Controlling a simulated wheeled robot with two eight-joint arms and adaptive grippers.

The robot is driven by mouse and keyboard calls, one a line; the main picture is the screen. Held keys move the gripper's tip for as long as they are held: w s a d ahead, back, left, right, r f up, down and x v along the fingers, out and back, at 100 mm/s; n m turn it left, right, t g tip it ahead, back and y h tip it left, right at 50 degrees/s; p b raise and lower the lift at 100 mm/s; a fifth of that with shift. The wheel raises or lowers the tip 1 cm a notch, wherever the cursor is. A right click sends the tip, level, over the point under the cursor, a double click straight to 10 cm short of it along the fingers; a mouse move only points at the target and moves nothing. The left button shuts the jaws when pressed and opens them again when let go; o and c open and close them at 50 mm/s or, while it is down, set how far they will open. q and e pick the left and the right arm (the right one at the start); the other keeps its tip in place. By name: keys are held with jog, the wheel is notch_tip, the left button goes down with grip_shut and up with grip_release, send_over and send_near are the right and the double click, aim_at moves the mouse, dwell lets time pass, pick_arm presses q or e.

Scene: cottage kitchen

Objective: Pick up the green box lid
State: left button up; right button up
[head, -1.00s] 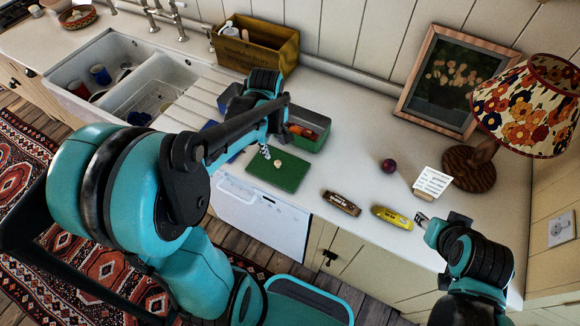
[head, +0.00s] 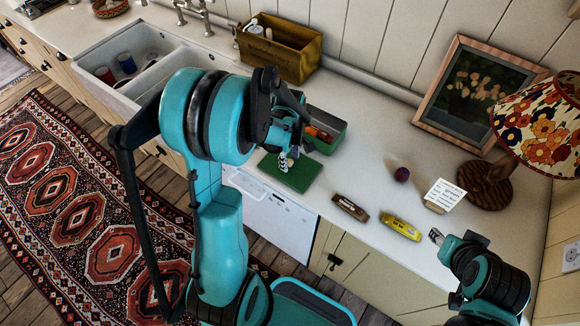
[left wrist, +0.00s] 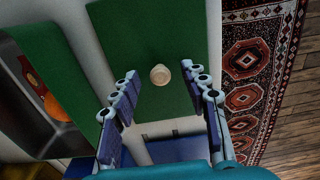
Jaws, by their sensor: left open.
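The green box lid (head: 290,173) lies flat on the counter near its front edge, in front of the green box (head: 328,134). In the left wrist view the lid (left wrist: 158,40) has a round cream knob (left wrist: 160,75) in its middle. My left gripper (head: 288,158) is over the lid, and its arm hides part of the box. In the left wrist view my left gripper (left wrist: 168,98) is open, with the knob between and just beyond its two finger rows; it does not touch the knob. My right gripper (head: 437,237) is at the counter's right front, away from the lid; its jaw state is unclear.
A brown bar (head: 350,207) and a yellow packet (head: 400,227) lie near the front edge. A plum-like fruit (head: 402,174), a card (head: 445,194) and a lamp (head: 538,122) stand right. A wooden crate (head: 279,52) and sink (head: 140,68) are behind and left.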

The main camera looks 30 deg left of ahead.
pick_arm(q)
grip_shut()
jog(key=shift+r, duration=0.1)
